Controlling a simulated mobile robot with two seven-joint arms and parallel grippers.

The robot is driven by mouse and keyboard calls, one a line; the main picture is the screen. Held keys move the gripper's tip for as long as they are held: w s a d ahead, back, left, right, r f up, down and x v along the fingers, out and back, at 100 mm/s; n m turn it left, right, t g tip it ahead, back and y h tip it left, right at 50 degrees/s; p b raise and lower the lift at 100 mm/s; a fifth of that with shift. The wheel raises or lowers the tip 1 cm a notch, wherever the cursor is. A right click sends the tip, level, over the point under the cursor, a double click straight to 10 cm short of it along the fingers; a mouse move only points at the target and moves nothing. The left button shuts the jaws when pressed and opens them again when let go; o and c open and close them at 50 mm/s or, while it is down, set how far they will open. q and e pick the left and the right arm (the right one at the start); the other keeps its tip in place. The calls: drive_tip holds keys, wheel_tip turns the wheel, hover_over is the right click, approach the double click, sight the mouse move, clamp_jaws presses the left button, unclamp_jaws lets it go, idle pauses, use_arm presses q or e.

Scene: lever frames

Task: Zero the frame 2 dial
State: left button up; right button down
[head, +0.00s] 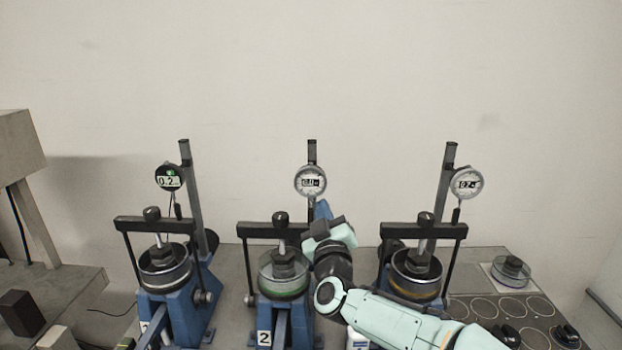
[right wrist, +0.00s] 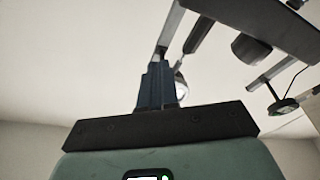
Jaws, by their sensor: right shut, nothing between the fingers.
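Frame 2 is the middle blue lever frame, marked by a white "2" label (head: 264,338). Its round silver dial (head: 310,181) sits on a dark post, with a small display whose figures I cannot read surely. My right gripper (head: 322,205) is just below and slightly right of this dial, its blue fingers pointing up. In the right wrist view the fingers (right wrist: 156,85) are shut and empty. Part of a round dial (right wrist: 181,88) shows behind them, mostly hidden. I cannot tell whether the fingertips touch the dial. My left gripper is not in view.
The left frame has a black dial (head: 168,178) with a green light; the right frame has a silver dial (head: 466,183). Frame 2's black crossbar (head: 258,230) and glass-walled cell (head: 284,273) stand left of my right arm. A clear dish (head: 511,270) sits at right.

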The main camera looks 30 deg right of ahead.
drive_tip(key=v, duration=0.3)
drive_tip(key=r+v, duration=0.1)
drive_tip(key=v, duration=0.1)
drive_tip(key=shift+s+a+b, duration=0.15)
drive_tip(key=shift+a+b, duration=0.2)
drive_tip(key=shift+a, duration=0.1)
